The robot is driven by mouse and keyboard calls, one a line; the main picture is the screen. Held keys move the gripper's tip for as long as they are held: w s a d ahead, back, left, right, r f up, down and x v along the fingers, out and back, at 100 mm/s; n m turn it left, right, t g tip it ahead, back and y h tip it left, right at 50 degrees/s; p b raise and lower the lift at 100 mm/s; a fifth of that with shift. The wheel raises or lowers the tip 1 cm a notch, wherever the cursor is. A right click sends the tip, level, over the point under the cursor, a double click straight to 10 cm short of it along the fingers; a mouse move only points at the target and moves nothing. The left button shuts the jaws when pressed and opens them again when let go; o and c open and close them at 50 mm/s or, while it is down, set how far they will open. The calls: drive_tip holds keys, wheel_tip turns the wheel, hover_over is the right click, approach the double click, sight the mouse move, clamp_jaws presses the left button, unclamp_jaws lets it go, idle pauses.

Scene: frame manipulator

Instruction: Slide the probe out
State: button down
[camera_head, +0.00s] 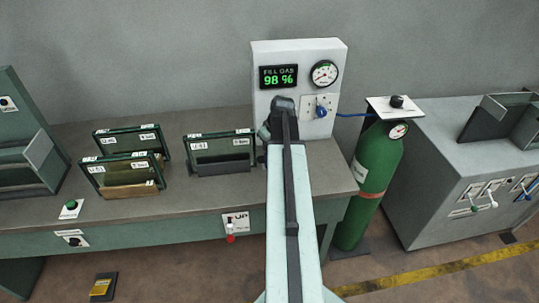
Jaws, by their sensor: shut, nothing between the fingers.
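My arm reaches straight away from the camera to the white fill-gas panel (265,105). My gripper (283,104) is at its far end, a dark shape in front of the panel's lower part. It is shut and empty; its fingertips are hard to make out. I cannot clearly pick out the probe; my arm may hide it. A small grey-green part (264,132) shows just left of the arm, close to the right edge of a framed glass unit (220,150). The display (278,77) reads FILL GAS 98 %. A blue fitting (321,111) with a blue hose sits right of my gripper.
Two more glass units (130,140) (122,176) stand on the bench (210,205) at left. A green gas cylinder (372,185) stands right of the bench, beside a grey cabinet (450,185).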

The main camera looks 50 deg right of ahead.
drive_tip(key=shift+s+d, duration=1.4)
drive_tip(key=shift+d, duration=0.2)
drive_tip(key=shift+w+a, duration=0.85)
drive_tip(key=shift+a, duration=0.15)
drive_tip(key=a+p+v, duration=0.2)
drive_tip(key=p+v, duration=0.6)
drive_tip(key=shift+s+r, duration=0.2)
drive_tip(key=shift+r, duration=0.05)
